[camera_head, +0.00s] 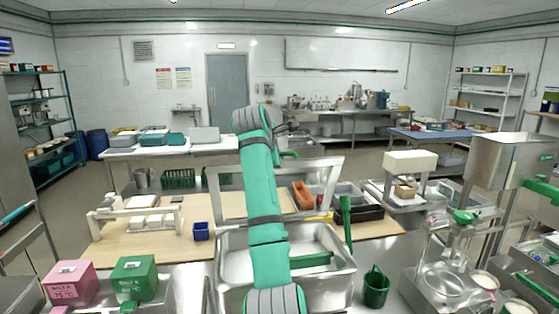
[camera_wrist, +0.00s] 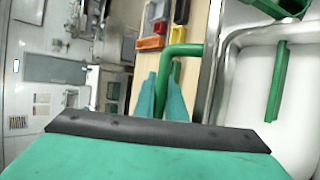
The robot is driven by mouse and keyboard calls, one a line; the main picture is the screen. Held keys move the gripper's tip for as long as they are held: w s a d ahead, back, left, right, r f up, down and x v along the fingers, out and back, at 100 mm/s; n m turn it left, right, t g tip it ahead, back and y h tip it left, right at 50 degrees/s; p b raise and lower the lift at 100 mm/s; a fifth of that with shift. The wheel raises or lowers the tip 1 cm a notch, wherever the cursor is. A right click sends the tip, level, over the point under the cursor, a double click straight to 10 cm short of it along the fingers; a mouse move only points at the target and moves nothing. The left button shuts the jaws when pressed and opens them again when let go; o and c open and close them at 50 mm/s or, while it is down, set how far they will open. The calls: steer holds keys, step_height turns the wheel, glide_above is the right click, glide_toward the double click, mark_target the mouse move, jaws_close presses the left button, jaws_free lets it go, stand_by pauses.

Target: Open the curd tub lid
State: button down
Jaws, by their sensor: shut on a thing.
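The steel curd tub (camera_head: 338,270) stands in front of me, its basin uncovered in the head view. Its lid (camera_head: 328,172) looks like a steel-rimmed panel standing raised at the tub's far side; my arm hides its middle. The tub's rim and basin also show at the right of the wrist view (camera_wrist: 300,125). My gripper (camera_wrist: 164,85) is shut on a green bar handle (camera_wrist: 183,49) that bends down between its fingers.
A green paddle (camera_head: 312,259) lies in the tub. A green upright lever (camera_head: 346,222) stands at its right and a green bucket (camera_head: 376,287) beside it. Bins, including an orange one (camera_head: 302,195), stand behind. Pink (camera_head: 70,284) and green (camera_head: 134,278) boxes stand left.

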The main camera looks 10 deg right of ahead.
steer(key=shift+d+f, duration=0.2)
steer(key=shift+f, duration=0.45)
steer(key=c, duration=2.1)
jaws_free()
steer(key=shift+r, duration=0.1)
steer(key=shift+s+a+r, duration=0.4)
steer(key=shift+a+r, duration=0.4)
steer(key=shift+r, duration=1.15)
steer(key=shift+s+a+r, duration=0.4)
steer(key=shift+a+r, duration=0.45)
steer(key=shift+r, duration=1.1)
steer(key=shift+s+a+r, duration=0.4)
steer(key=shift+a+r, duration=0.4)
steer(key=shift+r, duration=1.15)
